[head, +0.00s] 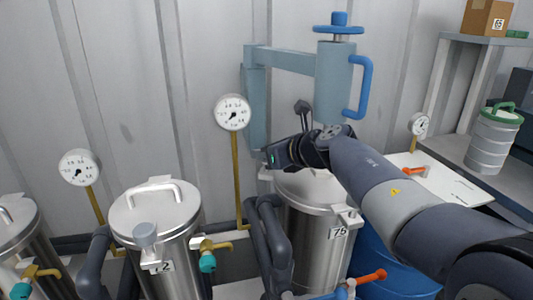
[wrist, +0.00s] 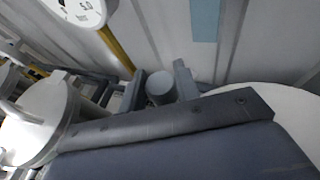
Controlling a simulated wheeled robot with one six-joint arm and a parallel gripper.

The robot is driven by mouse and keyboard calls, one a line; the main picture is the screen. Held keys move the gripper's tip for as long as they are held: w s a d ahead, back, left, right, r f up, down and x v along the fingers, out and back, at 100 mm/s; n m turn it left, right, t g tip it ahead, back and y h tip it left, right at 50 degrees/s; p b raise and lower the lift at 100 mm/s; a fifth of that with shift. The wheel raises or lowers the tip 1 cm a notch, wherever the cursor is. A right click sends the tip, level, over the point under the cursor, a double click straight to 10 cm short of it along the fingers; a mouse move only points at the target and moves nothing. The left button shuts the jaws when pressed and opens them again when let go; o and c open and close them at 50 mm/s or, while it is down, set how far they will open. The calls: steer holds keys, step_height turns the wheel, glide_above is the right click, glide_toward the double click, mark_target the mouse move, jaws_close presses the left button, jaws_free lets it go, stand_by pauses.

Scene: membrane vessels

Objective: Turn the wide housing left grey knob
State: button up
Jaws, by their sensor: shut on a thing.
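The wide steel housing (head: 308,235), labelled 75, stands under my arm in the head view. My gripper (head: 268,165) is at the upper left of its lid. In the wrist view, a round grey knob (wrist: 160,88) sits between the two fingers of my gripper (wrist: 160,92), which is shut on it. The knob is hidden by my gripper in the head view. Another grey piece (head: 349,216) shows at the right front of the same lid.
A narrower steel vessel (head: 158,235) with a lid handle and grey knob stands to the left. A dial gauge (head: 233,113) on a yellow pipe rises just left of my gripper. A blue-handled press-like frame (head: 335,85) is behind. A shelf (head: 460,150) stands at right.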

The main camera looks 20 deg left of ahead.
stand_by(0.4)
steer(key=o, duration=1)
steer(key=shift+c, duration=0.2)
steer(key=shift+s+m+p, duration=0.1)
steer(key=shift+m+p, duration=0.2)
steer(key=t+p, duration=0.1)
steer(key=m+t+h+p, duration=0.1)
steer(key=shift+r+m+h+p, duration=0.25)
steer(key=shift+m+h+p, duration=0.05)
steer(key=shift+p, duration=0.05)
steer(key=m+t+h+p, duration=0.1)
steer(key=p, duration=0.2)
steer(key=shift+m+p, duration=0.3)
steer(key=shift+p, duration=0.25)
steer(key=m+t+h+p, duration=0.1)
steer(key=m+h+p, duration=0.1)
steer(key=p, duration=0.8)
steer(key=shift+a+t+h, duration=0.15)
steer(key=shift+t+h, duration=0.25)
steer(key=m+t+h+p, duration=0.1)
steer(key=m+h+p, duration=0.1)
steer(key=p, duration=0.7)
steer(key=shift+m+h+p, duration=0.3)
steer(key=shift+m+h, duration=0.1)
steer(key=shift+m, duration=0.1)
